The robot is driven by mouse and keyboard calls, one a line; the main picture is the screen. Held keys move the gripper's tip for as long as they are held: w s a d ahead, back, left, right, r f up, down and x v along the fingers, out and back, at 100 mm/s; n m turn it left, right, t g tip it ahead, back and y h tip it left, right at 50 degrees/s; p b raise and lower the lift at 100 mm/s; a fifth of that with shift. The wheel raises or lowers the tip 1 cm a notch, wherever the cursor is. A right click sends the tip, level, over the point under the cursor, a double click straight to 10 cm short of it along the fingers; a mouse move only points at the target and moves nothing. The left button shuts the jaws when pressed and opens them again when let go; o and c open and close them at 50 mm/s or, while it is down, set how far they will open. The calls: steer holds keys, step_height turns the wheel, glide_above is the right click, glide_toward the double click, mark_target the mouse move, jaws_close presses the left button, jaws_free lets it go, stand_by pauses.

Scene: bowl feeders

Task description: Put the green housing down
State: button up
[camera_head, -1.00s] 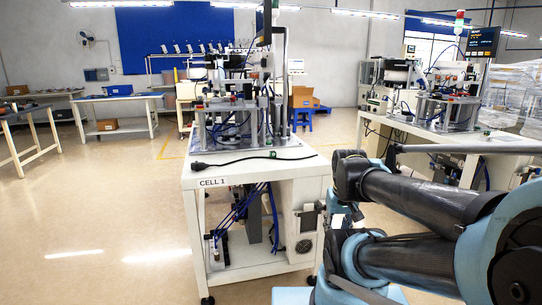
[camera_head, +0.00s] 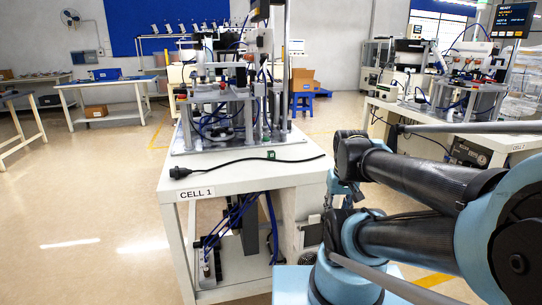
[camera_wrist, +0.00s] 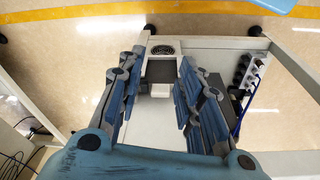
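Behind the gap are a white cabinet side with a grey panel and small white fittings, which appear to be beyond the fingers. In the head view the gripper itself is not clearly seen.
A fixture with posts and blue tubing (camera_head: 225,115) stands on the Cell 1 table. A black cable (camera_head: 225,164) crosses its front. Another equipped table (camera_head: 510,138) is at right. A power strip (camera_wrist: 243,72) is on the frame. Open floor (camera_head: 90,205) lies at left.

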steer(key=shift+o, duration=1.4)
steer(key=shift+w, duration=0.1)
steer(key=shift+o, duration=0.4)
steer(key=shift+s+r+n, duration=0.2)
steer(key=shift+r+n, duration=0.1)
steer(key=shift+r, duration=0.6)
steer(key=w+a+r+n+g, duration=0.1)
steer(key=w+a+r+n, duration=0.65)
steer(key=w+r, duration=0.35)
steer(key=w+a+r+n+g, duration=0.1)
steer(key=w+a+r+n, duration=0.65)
steer(key=w, duration=0.55)
steer(key=n, duration=0.5)
glide_above(271, 152)
steer(key=w, duration=0.1)
steer(key=f, duration=0.8)
steer(key=shift+a, duration=0.2)
steer(key=shift+s+d+f, duration=0.1)
steer(key=shift+f, duration=1.45)
steer(key=shift+s+d+f, duration=0.1)
steer(key=shift+f, duration=1.4)
